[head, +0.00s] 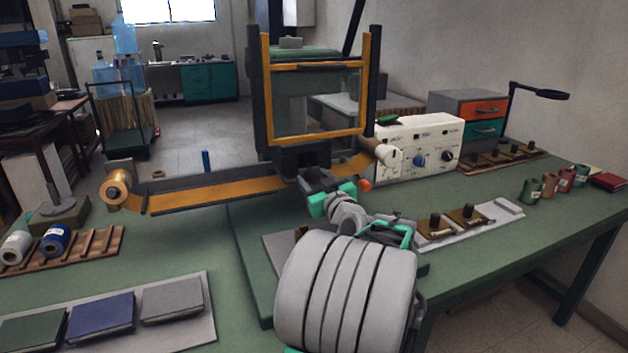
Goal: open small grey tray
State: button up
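A press-like machine with an orange-framed clear window (316,102) stands on the green table, with a dark lower part (300,158) beneath the window. No small grey tray shows clearly; if it is at the machine's base, my arm hides it. A long light grey tray (478,228) with brass-based stamps lies to the right of my arm. My gripper (314,180) is in front of the machine's lower part, seen from behind.
An orange strip (215,194) runs on a rail left of the machine. A white control box (420,147) stands right of it. A pale board (208,300) with covered books is at lower left. Spools (57,239) sit on a wooden rack. Small jars (550,184) stand at right.

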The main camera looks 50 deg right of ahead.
grip_shut()
dwell(0.3)
dwell(0.9)
